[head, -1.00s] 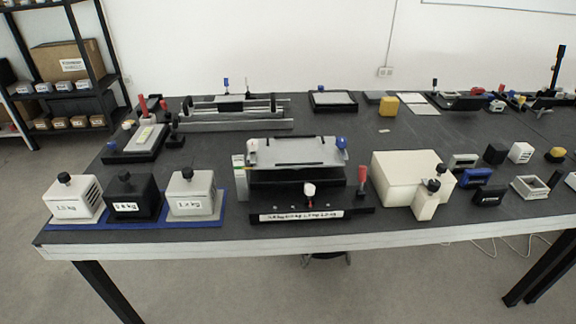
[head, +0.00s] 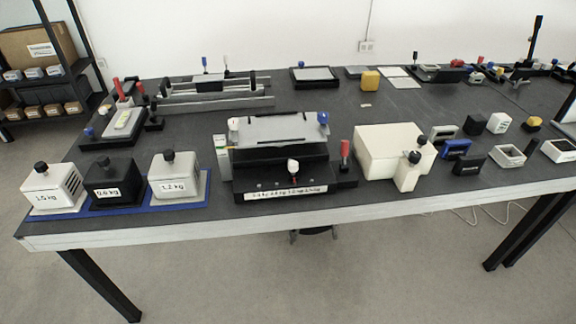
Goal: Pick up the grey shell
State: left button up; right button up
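Two small grey hollow pieces are on the right part of the dark table, and I cannot tell for sure which one is the grey shell. One is a grey open frame-like shell (head: 443,126) standing behind a blue piece. The other is a light grey open rectangular shell (head: 498,161) lying nearer the table's front edge, beside a black block. Neither of my grippers is in view.
Near the pieces are a blue shell (head: 457,146), a black block (head: 471,168) and a white box (head: 393,148). A black fixture (head: 280,165) stands mid-table. Labelled weights (head: 53,190) sit front left. The floor in front is clear.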

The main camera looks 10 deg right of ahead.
aim_at(178, 178)
jog(key=l+u, duration=0.2)
jog(key=u, duration=0.15)
jog(key=i+l+u, duration=0.1)
jog(key=u, duration=0.2)
jog(key=l+u, duration=0.35)
